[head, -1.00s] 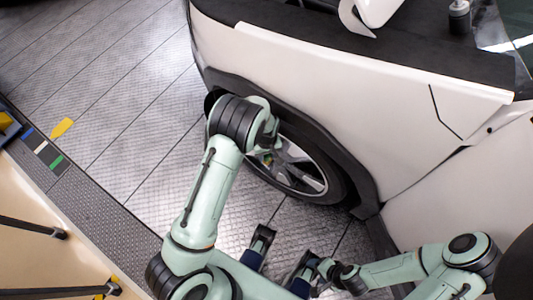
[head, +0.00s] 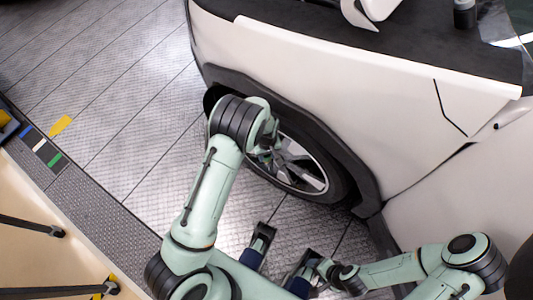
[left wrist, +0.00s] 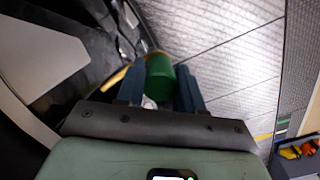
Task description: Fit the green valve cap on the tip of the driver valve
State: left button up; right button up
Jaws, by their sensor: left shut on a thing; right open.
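The green valve cap (left wrist: 160,78) shows in the left wrist view as a short green cylinder between the dark blue fingers of my left gripper (left wrist: 160,88), which is shut on it. In the head view my left gripper (head: 268,155) is at the car's front wheel (head: 318,180), by the spokes, and I cannot make out the cap there. The driver valve and its tip cannot be made out in either view. My right gripper (head: 283,250) is open and empty, low in the middle of the head view, away from the wheel.
The white car fender (head: 330,85) and dark wheel arch (head: 355,150) stand close above and around my left gripper. Metal plate floor (head: 120,90) is clear to the left. A small bottle (head: 465,14) stands on the car at top right.

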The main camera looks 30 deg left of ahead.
pick_arm(q)
jog(key=shift+f, duration=0.2)
jog(key=shift+r, duration=0.15)
jog(key=shift+r+p, duration=0.8)
jog(key=shift+r, duration=0.2)
dwell(1.2)
jog(key=shift+f+b, duration=0.65)
jog(key=shift+f, duration=0.5)
jog(key=o, duration=1.1)
